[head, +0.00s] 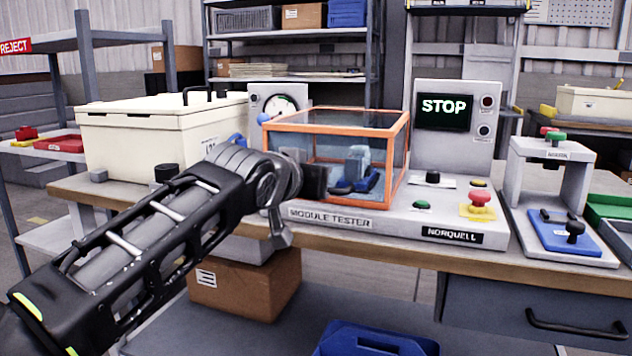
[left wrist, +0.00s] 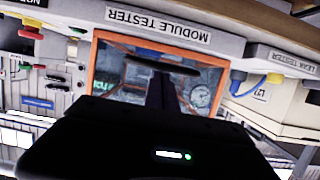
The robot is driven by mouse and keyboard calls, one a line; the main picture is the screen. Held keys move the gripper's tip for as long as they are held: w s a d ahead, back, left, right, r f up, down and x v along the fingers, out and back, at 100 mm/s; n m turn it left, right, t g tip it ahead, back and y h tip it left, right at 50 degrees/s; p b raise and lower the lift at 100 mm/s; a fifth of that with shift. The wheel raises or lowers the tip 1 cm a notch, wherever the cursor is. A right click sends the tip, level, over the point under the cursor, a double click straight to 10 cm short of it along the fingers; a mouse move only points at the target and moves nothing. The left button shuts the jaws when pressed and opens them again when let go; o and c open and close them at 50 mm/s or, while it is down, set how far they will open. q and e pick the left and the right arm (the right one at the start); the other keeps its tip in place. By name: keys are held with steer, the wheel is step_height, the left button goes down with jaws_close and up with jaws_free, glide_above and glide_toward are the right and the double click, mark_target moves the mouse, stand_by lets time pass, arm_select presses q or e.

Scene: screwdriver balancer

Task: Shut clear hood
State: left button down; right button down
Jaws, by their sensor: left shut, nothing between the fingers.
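The clear hood (head: 338,131) is a see-through box with an orange frame on the module tester (head: 462,215). Its top frame looks level and its lower front edge looks down at the tester's deck. A blue and dark module (head: 360,172) shows through the front pane. The hood's orange frame (left wrist: 94,62) also shows upside down in the left wrist view. My left gripper (head: 318,181) is shut and empty at the hood's front left, covering its lower left corner. Its fingers (left wrist: 161,88) point at the hood. Whether they touch it I cannot tell. My right gripper is out of view.
A lit STOP screen (head: 444,108), a red button (head: 477,200) and a green button (head: 422,205) are on the tester. A cream lidded box (head: 150,135) stands left, a dial gauge (head: 280,104) behind. A grey press with a blue base (head: 560,232) stands right.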

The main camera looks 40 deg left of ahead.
mark_target(324, 162)
arm_select(q)
step_height(324, 162, down, 2)
steer(key=shift+f+g, duration=0.25)
steer(key=shift+g, duration=0.15)
steer(key=shift+t, duration=0.3)
steer(key=r+p, duration=0.1)
steer(key=r, duration=0.1)
steer(key=r+p, duration=0.1)
steer(key=r, duration=0.1)
steer(key=r+p, duration=0.1)
steer(key=shift+w+a+r+p, duration=0.25)
steer(key=shift+w+r+p, duration=0.1)
steer(key=shift+r+p, duration=0.05)
steer(key=s+d, duration=0.3)
steer(key=s, duration=0.6)
steer(key=shift+s+d+f+p, duration=0.15)
steer(key=shift+d+f+p, duration=0.1)
steer(key=shift+f+p, duration=0.1)
